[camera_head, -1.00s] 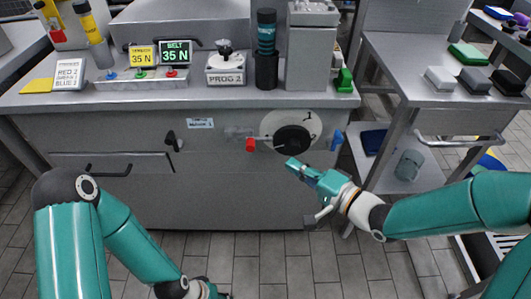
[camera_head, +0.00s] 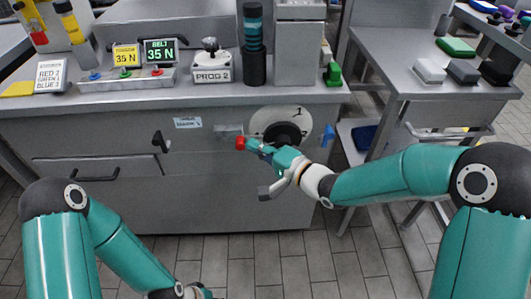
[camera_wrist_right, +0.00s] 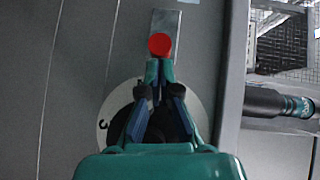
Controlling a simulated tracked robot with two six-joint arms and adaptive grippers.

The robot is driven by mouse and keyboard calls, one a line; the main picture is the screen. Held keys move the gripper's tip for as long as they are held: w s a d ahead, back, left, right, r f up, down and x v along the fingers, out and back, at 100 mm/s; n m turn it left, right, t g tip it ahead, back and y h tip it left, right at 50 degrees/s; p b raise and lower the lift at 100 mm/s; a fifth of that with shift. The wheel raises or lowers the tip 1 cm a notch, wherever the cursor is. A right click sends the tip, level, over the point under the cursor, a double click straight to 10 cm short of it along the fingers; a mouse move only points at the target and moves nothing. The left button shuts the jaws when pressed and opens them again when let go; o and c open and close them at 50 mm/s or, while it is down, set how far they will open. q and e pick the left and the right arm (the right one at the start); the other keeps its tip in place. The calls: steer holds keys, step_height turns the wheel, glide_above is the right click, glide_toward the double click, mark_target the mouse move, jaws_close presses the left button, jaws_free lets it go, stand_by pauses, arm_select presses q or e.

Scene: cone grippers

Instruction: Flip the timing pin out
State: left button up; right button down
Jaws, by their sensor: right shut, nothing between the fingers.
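The timing pin's red knob (camera_head: 240,143) sticks out from the front of the machine cabinet, just left of a white numbered dial (camera_head: 281,118) with a black centre. In the right wrist view the red knob (camera_wrist_right: 159,44) stands just beyond my fingertips, in front of a grey metal plate (camera_wrist_right: 166,22). My right gripper (camera_head: 251,146) is shut and empty, its tips close beside the knob; I cannot tell whether they touch it. The gripper hides the lower part of the dial.
A blue lever (camera_head: 328,135) sits right of the dial. A black handle (camera_head: 161,141) and a drawer pull (camera_head: 95,176) are on the cabinet front to the left. A side table (camera_head: 420,85) with several blocks stands at the right. The floor in front is clear.

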stand_by(0.3)
arm_select(q)
steer(key=shift+f, duration=0.1)
arm_select(e)
steer(key=shift+a, duration=1.45)
steer(key=shift+s, duration=0.1)
